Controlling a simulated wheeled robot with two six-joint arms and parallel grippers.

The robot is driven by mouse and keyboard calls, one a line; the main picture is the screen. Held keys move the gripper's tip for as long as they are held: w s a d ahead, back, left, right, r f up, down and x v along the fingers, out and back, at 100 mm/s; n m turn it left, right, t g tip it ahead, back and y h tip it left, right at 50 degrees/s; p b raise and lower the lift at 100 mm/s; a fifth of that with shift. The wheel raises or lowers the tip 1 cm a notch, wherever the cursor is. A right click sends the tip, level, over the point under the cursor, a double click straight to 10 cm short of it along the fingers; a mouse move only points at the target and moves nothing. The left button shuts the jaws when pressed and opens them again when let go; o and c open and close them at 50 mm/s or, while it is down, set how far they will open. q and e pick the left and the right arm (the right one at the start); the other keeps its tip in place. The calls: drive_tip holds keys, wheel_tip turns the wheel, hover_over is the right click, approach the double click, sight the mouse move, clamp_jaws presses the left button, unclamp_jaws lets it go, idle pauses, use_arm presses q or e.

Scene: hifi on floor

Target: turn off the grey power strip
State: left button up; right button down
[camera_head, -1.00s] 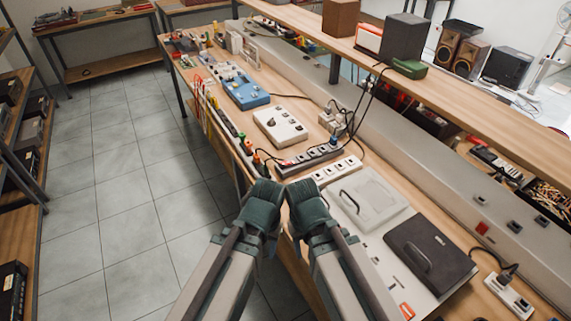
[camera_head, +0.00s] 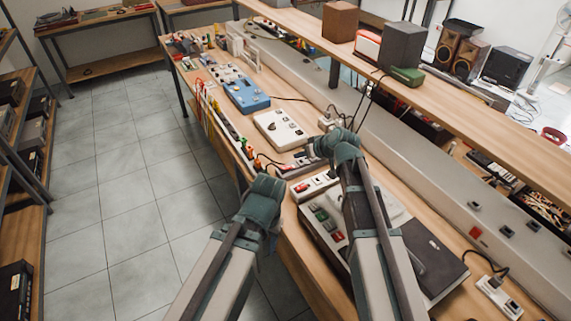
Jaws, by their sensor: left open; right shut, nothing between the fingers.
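The grey power strip (camera_head: 288,169) lies on the workbench with plugs in it; its left end shows and much of the rest is hidden behind my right gripper. My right gripper (camera_head: 313,152) is shut and empty, over or just in front of the strip; I cannot tell whether it touches. The strip's switch cannot be made out clearly. My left gripper (camera_head: 264,187) is open and empty, low at the bench's front edge, apart from the strip.
A white power strip (camera_head: 318,184) with a red switch lies in front of the grey one. A white device (camera_head: 312,226) with coloured buttons is nearer me. A white box with knobs (camera_head: 279,130) and a blue box (camera_head: 245,95) lie farther back. A shelf (camera_head: 450,100) overhangs the bench.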

drive_tip(key=shift+w+d+r, duration=0.15)
drive_tip(key=shift+w, duration=0.1)
drive_tip(key=b, duration=0.8)
hover_over(280, 167)
drive_tip(key=s+d, duration=0.2)
drive_tip(key=d, duration=0.1)
drive_tip(key=f, duration=0.7)
drive_tip(key=shift+w+a+f, duration=0.1)
drive_tip(key=shift+a+f, duration=0.1)
drive_tip(key=shift+f, duration=0.2)
drive_tip(key=shift+s+a+f+b, duration=0.1)
drive_tip(key=shift+s+f+b, duration=0.05)
drive_tip(key=shift+f+b, duration=0.4)
drive_tip(key=shift+s+a+f+b, duration=0.1)
drive_tip(key=shift+f+b, duration=0.3)
drive_tip(key=shift+f, duration=0.15)
drive_tip(key=shift+f+b, duration=0.55)
drive_tip(key=shift+s, duration=0.1)
drive_tip(key=shift+r, duration=0.1)
drive_tip(key=shift+a, duration=0.1)
